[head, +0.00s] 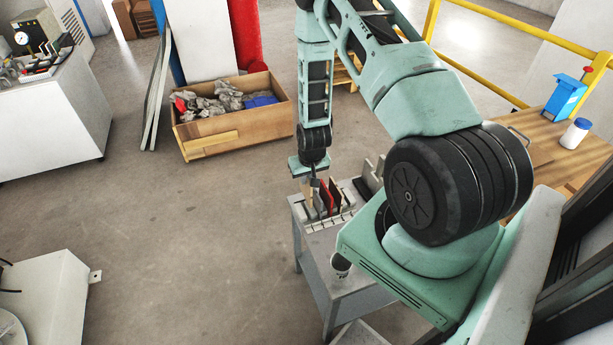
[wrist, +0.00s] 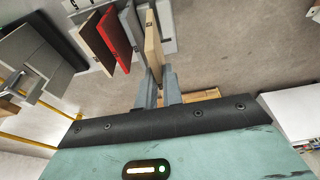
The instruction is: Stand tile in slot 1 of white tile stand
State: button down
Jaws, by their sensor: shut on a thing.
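My gripper (head: 314,172) points down over the left end of the white tile stand (head: 328,224). In the wrist view its fingers (wrist: 159,88) are shut on a beige tile (wrist: 152,42), which is upright. The beige tile is at the end of a row, beside a grey tile (wrist: 131,20), a red tile (wrist: 114,38) and a brown tile (wrist: 92,42). These three stand upright in the stand. The beige tile's lower edge is hard to make out, so I cannot tell whether it sits in a slot. Slot numbers are not readable.
The stand is on a small grey table (head: 345,268), with a white cup (head: 341,264) near its front. Dark and grey blocks (wrist: 35,58) stand close beside the tile row. A wooden crate (head: 236,118) of rubble is on the floor behind. Open floor lies to the left.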

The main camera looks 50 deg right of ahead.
aim_at(307, 195)
jog(key=shift+f+b, duration=1.7)
jog(key=shift+f, duration=0.95)
jog(key=shift+f, duration=0.2)
jog(key=shift+f+b, duration=1.3)
jog(key=shift+f, duration=0.1)
jog(key=c, duration=1.5)
grip_release()
jog(key=b+v, duration=0.1)
jog(key=v, duration=1.6)
jog(key=shift+r, duration=0.2)
jog(key=shift+s, duration=0.1)
